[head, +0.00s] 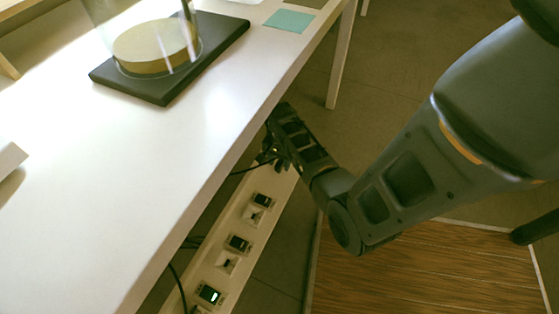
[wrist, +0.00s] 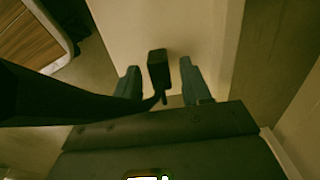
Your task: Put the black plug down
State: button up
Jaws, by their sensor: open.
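The black plug (wrist: 158,68) shows in the wrist view between the two fingers of my gripper (wrist: 162,82), with a dark stub or cable at its near end. The fingers are open, with a gap on each side of the plug. The plug is over or on a pale surface; I cannot tell whether it touches it. In the head view my gripper (head: 276,158) is low beside the table edge, at the far end of a long pale strip (head: 226,212). The plug cannot be made out there.
The strip bears several black plugs or sockets, one with a lit green screen (head: 209,294). Dark cables run beside it under the white table (head: 130,190). A glass cover with a round tan block (head: 155,47) stands on a black board (head: 215,50).

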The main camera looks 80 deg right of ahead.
aim_at(279, 163)
notch_tip(279, 163, up, 12)
jog(key=p, duration=0.5)
jog(key=s+a+r+n+t+h, duration=0.1)
jog(key=a+n+t+h, duration=0.15)
jog(key=a+n, duration=0.45)
jog(key=s+a+r+n+t+h, duration=0.1)
jog(key=s+a+n+t, duration=0.15)
jog(key=a, duration=0.85)
jog(key=s+a+r+n+t+y, duration=0.1)
jog(key=s+a+r+n+t, duration=0.1)
jog(key=r, duration=0.7)
jog(key=s+a+r+n+t+y, duration=0.1)
jog(key=s+a+r+n+t, duration=0.2)
jog(key=a+r, duration=0.4)
jog(key=s+a+r+n+t+y, duration=0.1)
jog(key=a+r+n+t, duration=0.4)
jog(key=r, duration=0.6)
jog(key=shift+s+a+n, duration=0.15)
jog(key=shift+s+n, duration=0.4)
jog(key=shift+s, duration=0.25)
jog(key=shift+y, duration=0.25)
